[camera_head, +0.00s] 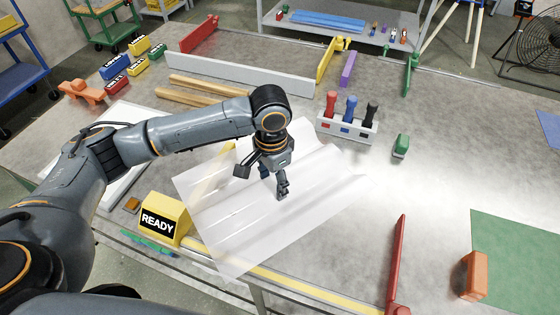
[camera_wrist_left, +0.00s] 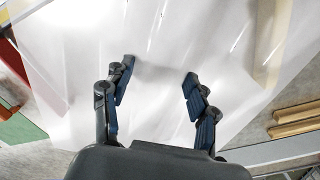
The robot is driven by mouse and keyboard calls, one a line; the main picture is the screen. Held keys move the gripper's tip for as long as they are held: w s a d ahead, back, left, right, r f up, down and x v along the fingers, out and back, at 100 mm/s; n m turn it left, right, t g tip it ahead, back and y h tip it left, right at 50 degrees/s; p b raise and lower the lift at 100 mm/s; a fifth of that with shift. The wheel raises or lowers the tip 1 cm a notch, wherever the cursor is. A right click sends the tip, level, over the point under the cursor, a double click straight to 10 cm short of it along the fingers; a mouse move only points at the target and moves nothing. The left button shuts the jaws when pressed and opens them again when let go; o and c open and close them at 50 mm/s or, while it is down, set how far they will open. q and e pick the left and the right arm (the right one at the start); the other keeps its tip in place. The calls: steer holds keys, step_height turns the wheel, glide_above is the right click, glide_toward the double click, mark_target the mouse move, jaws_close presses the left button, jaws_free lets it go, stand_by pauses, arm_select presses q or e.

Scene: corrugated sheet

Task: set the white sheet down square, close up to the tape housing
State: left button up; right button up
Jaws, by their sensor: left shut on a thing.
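The white sheet (camera_head: 230,225) is thin, translucent and ridged. It lies skewed to the table's front edge, and its near corner reaches over that edge. I cannot tell whether it rests flat or is held slightly up. My left gripper (camera_head: 262,181) is over its middle, shut on the sheet, with the fingers apart across a ridge. In the left wrist view the sheet (camera_wrist_left: 75,65) spreads beneath the fingers (camera_wrist_left: 157,75). My right gripper is not in view.
A yellow strip (camera_head: 310,283) runs along the front edge. Behind the sheet stand a holder (camera_head: 345,128) with red, blue and black handles and a green block (camera_head: 401,146). A red upright piece (camera_head: 396,265) stands at front right. Bare table lies between it and the sheet.

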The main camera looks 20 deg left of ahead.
arm_select(q)
steer(key=w+m+p, duration=0.1)
steer(key=m+p, duration=0.1)
steer(key=m, duration=0.1)
steer(key=w+d+f+m+p, duration=0.1)
steer(key=w+m+p, duration=0.1)
steer(key=p, duration=0.1)
steer(key=w+f+m+p, duration=0.1)
steer(key=m+p, duration=0.2)
steer(key=shift+w+d+f+m, duration=0.15)
steer(key=shift+w+f+m, duration=0.05)
steer(key=shift+w+m, duration=0.15)
jaws_close()
steer(key=shift+w+f+m+p, duration=0.1)
steer(key=shift+f+m+p, duration=0.5)
steer(key=shift+f+m, duration=0.35)
steer(key=shift+r, duration=0.2)
